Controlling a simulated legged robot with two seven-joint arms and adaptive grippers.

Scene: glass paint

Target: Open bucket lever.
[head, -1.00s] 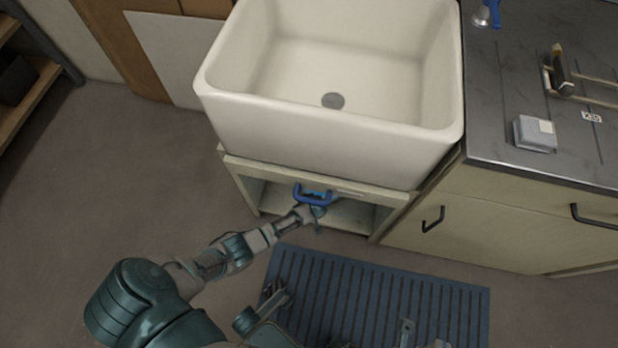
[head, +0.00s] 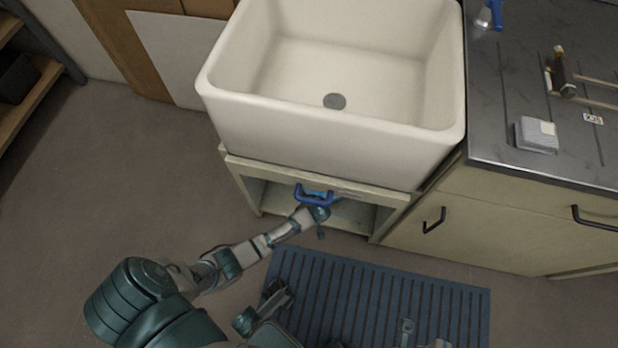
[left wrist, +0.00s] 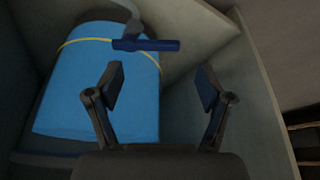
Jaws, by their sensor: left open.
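In the left wrist view a light blue bucket-like body (left wrist: 95,95) with a thin yellow band stands inside a pale compartment. A dark blue bar (left wrist: 146,45), which looks like the lever, crosses in front of its upper part, joined to a grey curved stem. My left gripper (left wrist: 160,76) is open and empty, fingers apart. The bar lies beyond the fingertips, above them in the picture and slightly left; no contact shows.
A white sink (head: 330,130) overhangs the open cabinet (head: 245,185). The compartment wall (left wrist: 245,90) is close to the right finger. A drawer cabinet (head: 480,230) stands to the right, and a blue slatted mat (head: 390,290) lies on the floor. The floor at left is clear.

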